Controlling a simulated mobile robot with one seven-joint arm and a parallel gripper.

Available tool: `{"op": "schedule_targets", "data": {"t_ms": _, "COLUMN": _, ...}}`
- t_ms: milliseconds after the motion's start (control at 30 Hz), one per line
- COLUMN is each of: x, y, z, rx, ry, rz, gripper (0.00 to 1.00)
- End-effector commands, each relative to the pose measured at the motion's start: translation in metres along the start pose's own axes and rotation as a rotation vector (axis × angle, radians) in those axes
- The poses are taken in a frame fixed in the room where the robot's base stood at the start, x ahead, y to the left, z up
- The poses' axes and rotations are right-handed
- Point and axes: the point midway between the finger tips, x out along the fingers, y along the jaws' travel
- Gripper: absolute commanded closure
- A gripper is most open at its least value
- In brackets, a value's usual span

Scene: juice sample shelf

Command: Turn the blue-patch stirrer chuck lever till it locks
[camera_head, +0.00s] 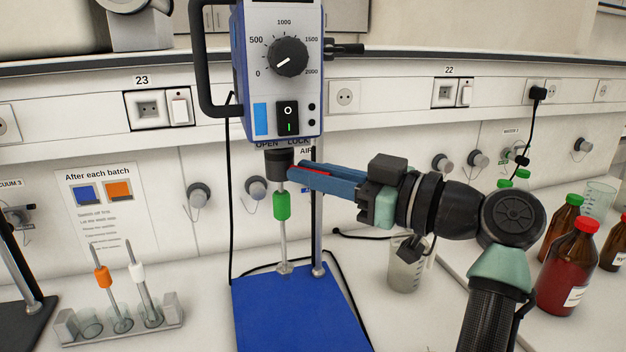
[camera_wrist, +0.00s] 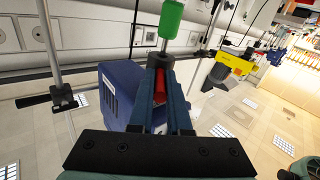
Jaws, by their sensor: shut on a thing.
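The stirrer (camera_head: 286,95) has a blue patch (camera_head: 261,119) on its lower left front, beside a black switch. Below it is the dark chuck (camera_head: 278,163), under the words OPEN and LOCK. A shaft with a green collar (camera_head: 282,206) hangs from it; the collar also shows in the wrist view (camera_wrist: 173,18). The red lever (camera_wrist: 160,85) lies between the blue fingers of my gripper (camera_head: 295,172), close to the chuck. The gripper is shut on it from the right. The lever points to the right in the head view; most of it is hidden by the fingers.
The blue base plate (camera_head: 300,315) carries a support rod (camera_head: 316,225). A rack (camera_head: 125,328) with orange and white collared shafts stands left. A beaker (camera_head: 405,268) stands behind my arm. A red-capped bottle (camera_head: 568,270) and others stand right. A yellow object (camera_wrist: 235,63) shows in the wrist view.

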Motion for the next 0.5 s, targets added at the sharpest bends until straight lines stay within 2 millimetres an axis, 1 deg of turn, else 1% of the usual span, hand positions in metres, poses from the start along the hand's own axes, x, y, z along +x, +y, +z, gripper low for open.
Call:
{"op": "schedule_targets", "data": {"t_ms": 367, "x": 0.0009, "y": -0.0005, "z": -0.0001, "rx": 0.000, "ry": -0.001, "rz": -0.005, "gripper": 1.00}}
{"op": "schedule_targets", "data": {"t_ms": 400, "x": 0.0009, "y": -0.0005, "z": -0.0001, "rx": 0.000, "ry": -0.001, "rz": -0.005, "gripper": 0.77}}
{"op": "schedule_targets", "data": {"t_ms": 467, "x": 0.0009, "y": -0.0004, "z": -0.0001, "rx": 0.000, "ry": -0.001, "rz": -0.005, "gripper": 0.66}}
{"op": "schedule_targets", "data": {"t_ms": 500, "x": 0.0009, "y": -0.0004, "z": -0.0001, "rx": 0.000, "ry": -0.001, "rz": -0.005, "gripper": 0.59}}
